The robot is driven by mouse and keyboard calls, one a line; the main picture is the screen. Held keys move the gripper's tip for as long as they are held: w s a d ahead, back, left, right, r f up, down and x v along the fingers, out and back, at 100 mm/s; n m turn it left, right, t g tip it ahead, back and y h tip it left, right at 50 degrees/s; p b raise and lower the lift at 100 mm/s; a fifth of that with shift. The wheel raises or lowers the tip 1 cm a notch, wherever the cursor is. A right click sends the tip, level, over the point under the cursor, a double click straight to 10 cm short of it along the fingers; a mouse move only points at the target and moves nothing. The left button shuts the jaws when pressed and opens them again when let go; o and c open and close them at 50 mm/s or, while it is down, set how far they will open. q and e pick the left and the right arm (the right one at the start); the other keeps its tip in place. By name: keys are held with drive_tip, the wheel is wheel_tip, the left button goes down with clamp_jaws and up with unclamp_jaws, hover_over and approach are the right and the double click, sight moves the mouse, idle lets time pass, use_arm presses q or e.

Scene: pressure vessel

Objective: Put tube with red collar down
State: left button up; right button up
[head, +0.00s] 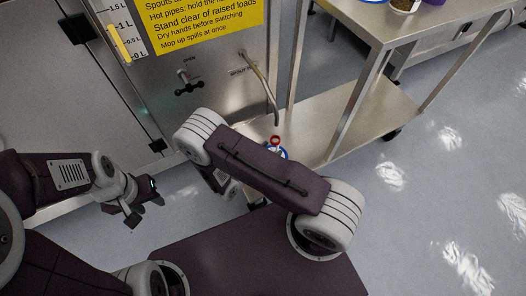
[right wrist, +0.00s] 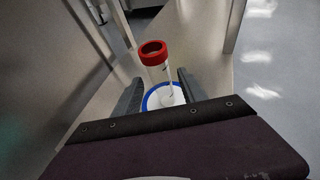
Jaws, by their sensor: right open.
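The tube with the red collar (right wrist: 153,54) stands roughly upright, slightly tilted in the right wrist view, its clear body below the collar. Its foot is over a white round dish with a blue rim (right wrist: 176,97); I cannot tell exact contact. My right gripper (right wrist: 158,92) is open, one finger on each side of the tube, with gaps visible. In the head view only the red collar (head: 275,140) and part of the blue rim (head: 284,153) show past my right arm, which hides the right gripper. My left gripper (head: 143,212) is empty, its fingers apart, away from the tube.
A steel cabinet with a bent spout (head: 262,80), a black valve handle (head: 188,86) and a yellow sign (head: 205,22) is behind. Floor at right is clear.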

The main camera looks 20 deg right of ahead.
drive_tip(key=s+a+r+m+g+y+p, duration=0.15)
drive_tip(key=s+r+m+g+y, duration=0.25)
drive_tip(key=s+r+m+g, duration=0.65)
wheel_tip(320, 180, up, 7)
drive_tip(key=a+m+t+y, duration=0.2)
drive_tip(key=m+t+y, duration=0.3)
drive_tip(key=m, duration=0.9)
drive_tip(key=y, duration=0.2)
drive_tip(key=shift+a+y, duration=0.25)
drive_tip(key=shift+y, duration=0.15)
